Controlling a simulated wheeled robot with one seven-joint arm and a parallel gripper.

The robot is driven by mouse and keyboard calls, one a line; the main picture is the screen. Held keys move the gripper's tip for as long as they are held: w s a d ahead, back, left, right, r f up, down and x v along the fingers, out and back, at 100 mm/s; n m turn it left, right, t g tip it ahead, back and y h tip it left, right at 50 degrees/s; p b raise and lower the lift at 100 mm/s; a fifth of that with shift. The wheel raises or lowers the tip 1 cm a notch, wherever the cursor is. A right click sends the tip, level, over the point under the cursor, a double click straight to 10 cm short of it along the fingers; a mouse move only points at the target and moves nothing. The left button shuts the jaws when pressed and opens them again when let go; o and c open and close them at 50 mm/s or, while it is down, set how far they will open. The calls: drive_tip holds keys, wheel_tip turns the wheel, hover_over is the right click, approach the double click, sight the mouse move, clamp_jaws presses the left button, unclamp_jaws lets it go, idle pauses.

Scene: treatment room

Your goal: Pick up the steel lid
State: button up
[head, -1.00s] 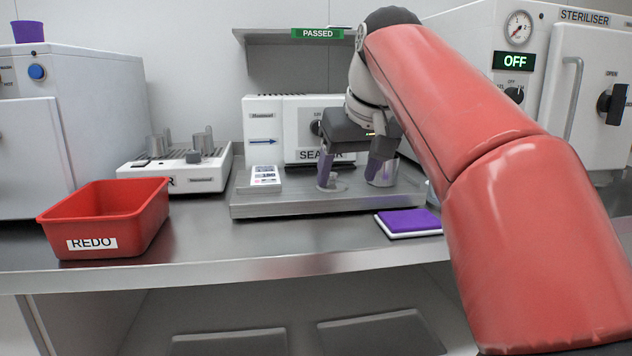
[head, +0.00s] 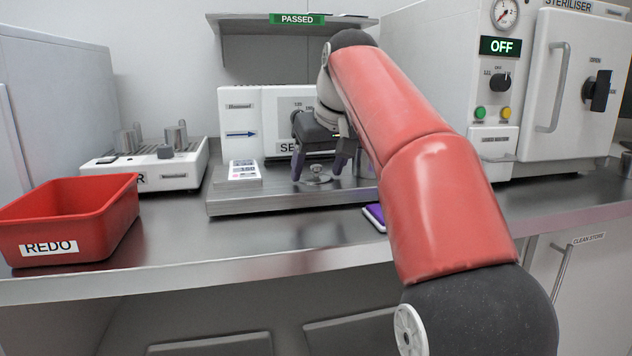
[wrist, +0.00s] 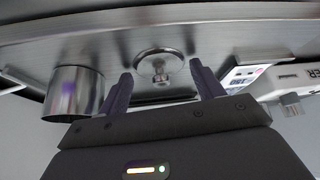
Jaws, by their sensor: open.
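The steel lid (head: 318,180) is a small round disc with a knob on top. It lies on the steel tray (head: 255,203) in front of the sealer. My gripper (head: 319,170) is open and points down, with one purple finger on each side of the lid. In the wrist view the lid (wrist: 152,67) shows between the two fingertips (wrist: 161,74), with its knob towards my gripper. I cannot tell whether the fingers touch it. A steel cup (wrist: 72,97) stands beside the lid in the wrist view; my arm mostly hides it in the head view.
A white timer (head: 243,172) lies on the tray left of the lid. The sealer (head: 238,110) stands close behind. A red REDO bin (head: 75,222) is at the left, and a purple-topped pad (head: 374,216) lies in front of the tray.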

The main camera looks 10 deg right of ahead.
drive_tip(key=c, duration=1)
drive_tip(key=shift+s, duration=0.1)
clamp_jaws()
drive_tip(key=shift+f, duration=0.1)
